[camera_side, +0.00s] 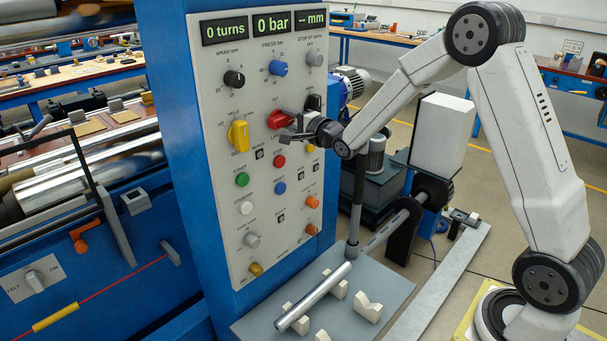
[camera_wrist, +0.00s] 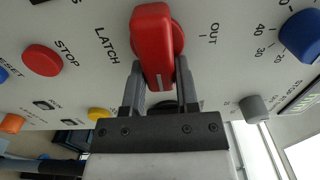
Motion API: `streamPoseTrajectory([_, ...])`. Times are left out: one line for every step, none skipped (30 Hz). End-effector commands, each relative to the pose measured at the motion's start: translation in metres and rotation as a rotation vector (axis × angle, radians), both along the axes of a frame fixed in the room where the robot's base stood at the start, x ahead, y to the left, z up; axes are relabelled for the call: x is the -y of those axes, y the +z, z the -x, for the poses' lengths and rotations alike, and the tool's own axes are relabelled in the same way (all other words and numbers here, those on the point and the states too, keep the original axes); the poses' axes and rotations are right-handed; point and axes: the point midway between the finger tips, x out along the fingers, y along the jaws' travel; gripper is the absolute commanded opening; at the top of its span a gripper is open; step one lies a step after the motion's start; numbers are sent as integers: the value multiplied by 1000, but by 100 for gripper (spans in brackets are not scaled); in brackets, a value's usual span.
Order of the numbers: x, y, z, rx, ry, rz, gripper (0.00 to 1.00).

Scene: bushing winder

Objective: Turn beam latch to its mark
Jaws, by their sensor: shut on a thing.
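The red beam latch knob (camera_wrist: 152,35) sits on the grey panel, with "LATCH" printed to its left and "OUT" to its right in the wrist view. A white line on its handle points down toward my gripper (camera_wrist: 160,72). The fingers lie on both sides of the handle and are shut on it. In the side view the red knob (camera_side: 277,119) is on the upper middle of the panel, and my gripper (camera_side: 292,131) reaches it from the right, partly covering it. Which printed mark is the target cannot be told.
A red STOP button (camera_wrist: 42,59) and a blue knob (camera_wrist: 301,36) flank the latch in the wrist view. A yellow knob (camera_side: 238,136) is left of it in the side view. A metal bar (camera_side: 313,297) lies on pale blocks below the panel.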

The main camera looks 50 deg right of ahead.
Motion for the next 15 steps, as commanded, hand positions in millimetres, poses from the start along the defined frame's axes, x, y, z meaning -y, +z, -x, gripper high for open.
streamPoseTrajectory([0, 0, 0, -1, 0, -4, 0])
streamPoseTrajectory([0, 0, 0, -1, 0, -4, 0])
streamPoseTrajectory([0, 0, 0, -1, 0, -4, 0])
streamPoseTrajectory([0, 0, 0, -1, 0, -4, 0])
streamPoseTrajectory([0, 0, 0, -1, 0, -4, 0])
streamPoseTrajectory([0, 0, 0, -1, 0, -4, 0])
streamPoseTrajectory([0, 0, 0, -1, 0, -4, 0])
streamPoseTrajectory([0, 0, 0, -1, 0, -4, 48])
streamPoseTrajectory([0, 0, 0, -1, 0, -3, 60])
streamPoseTrajectory([0, 0, 0, 0, 0, -3, 70])
streamPoseTrajectory([0, 0, 0, 0, 0, -3, 74])
streamPoseTrajectory([0, 0, 0, 0, 0, -2, 74])
streamPoseTrajectory([0, 0, 0, 0, 0, -2, 74])
streamPoseTrajectory([0, 0, 0, 0, 0, -2, 74])
streamPoseTrajectory([0, 0, 0, 0, 0, -2, 74])
